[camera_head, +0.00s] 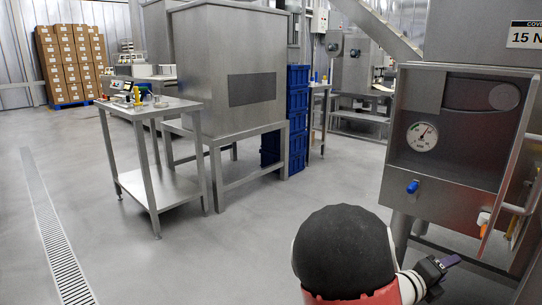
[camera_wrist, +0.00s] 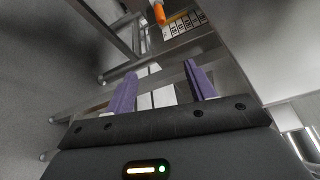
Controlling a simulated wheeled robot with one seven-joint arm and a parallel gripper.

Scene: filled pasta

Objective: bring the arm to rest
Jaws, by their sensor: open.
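My gripper (camera_head: 451,262) is at the lower right in the head view, in front of the steel machine (camera_head: 458,190). It also shows in the wrist view (camera_wrist: 162,84), where its two purple fingers stand apart with nothing between them. Beyond the fingers are steel frame legs and bars. My arm, with a black rounded joint, fills the lower middle of the head view and hides part of the floor.
The machine has a pressure gauge (camera_head: 422,136), a blue knob (camera_head: 412,186) and an orange-tipped handle (camera_head: 483,220). A steel table (camera_head: 160,106) with small items, a large steel bin (camera_head: 228,60) and blue crates (camera_head: 298,120) stand further back. Floor at left is clear, with a drain grate (camera_head: 54,235).

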